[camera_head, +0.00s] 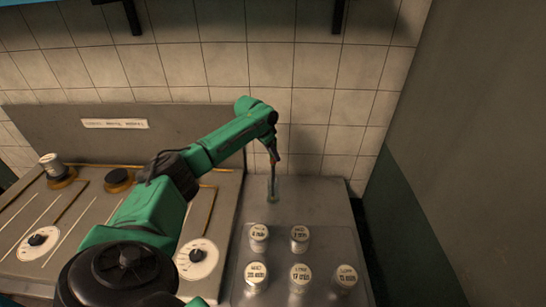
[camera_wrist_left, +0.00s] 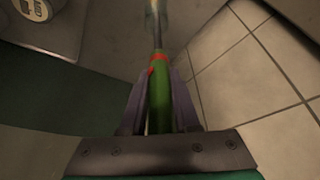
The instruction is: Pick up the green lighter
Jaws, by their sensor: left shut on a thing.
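The green lighter (camera_wrist_left: 160,105) has a long body with a red band and a thin metal stem pointing away from me. My left gripper (camera_wrist_left: 160,88) is shut on its body, one dark finger on each side. In the head view my left gripper (camera_head: 273,150) points down above the back of the metal counter, near the tiled wall. Just below it is a slim, glassy greenish thing (camera_head: 273,190); I cannot tell whether the lighter's tip is inside it or in front of it. My right gripper is out of view.
Several lidded jars with time labels (camera_head: 300,277) stand at the front of the metal counter (camera_head: 325,200). A stove (camera_head: 65,215) with knobs, burners and a small can (camera_head: 51,163) is at the left. A dark green and grey wall (camera_head: 430,190) bounds the right.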

